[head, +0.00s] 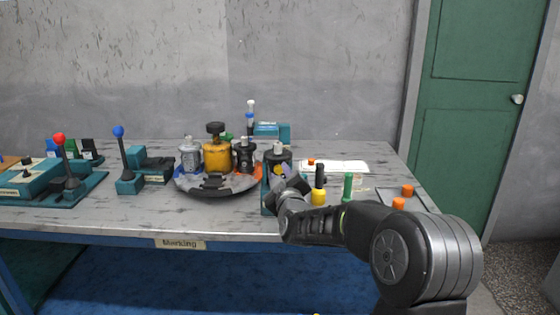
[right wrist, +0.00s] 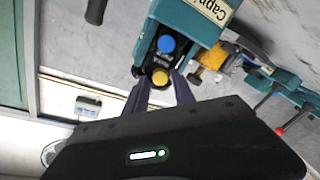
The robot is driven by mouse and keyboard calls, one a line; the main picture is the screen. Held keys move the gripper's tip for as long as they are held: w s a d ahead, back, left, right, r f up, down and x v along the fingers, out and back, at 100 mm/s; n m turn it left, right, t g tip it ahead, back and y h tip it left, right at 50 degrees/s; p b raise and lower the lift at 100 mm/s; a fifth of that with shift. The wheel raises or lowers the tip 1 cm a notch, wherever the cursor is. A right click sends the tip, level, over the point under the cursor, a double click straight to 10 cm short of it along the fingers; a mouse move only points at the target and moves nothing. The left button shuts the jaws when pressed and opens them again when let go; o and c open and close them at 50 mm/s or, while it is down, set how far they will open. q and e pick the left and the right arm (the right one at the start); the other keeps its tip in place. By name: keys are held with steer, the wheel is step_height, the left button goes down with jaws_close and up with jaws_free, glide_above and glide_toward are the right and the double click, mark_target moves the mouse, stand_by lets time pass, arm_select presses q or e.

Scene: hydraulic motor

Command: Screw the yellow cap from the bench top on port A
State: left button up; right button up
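The teal hydraulic motor block (right wrist: 189,35) fills the upper middle of the right wrist view, with a white "Capp..." label. My right gripper (right wrist: 160,80) has a finger on each side of the yellow cap. The fingers look apart, and I cannot tell any contact with the cap. In the head view my right gripper (head: 287,187) is at the motor's teal body (head: 266,196), partly hiding it. Port letters are not readable. My left gripper is not in view.
A round dark tray (head: 213,190) with several fittings stands left of the motor. Lever units stand at left. The bench's front edge (head: 120,233) is clear.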

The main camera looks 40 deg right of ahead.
steer(key=shift+n, duration=0.3)
steer(key=shift+f+b, duration=0.15)
steer(key=shift+b, duration=0.15)
steer(key=shift+c, duration=0.4)
jaws_close()
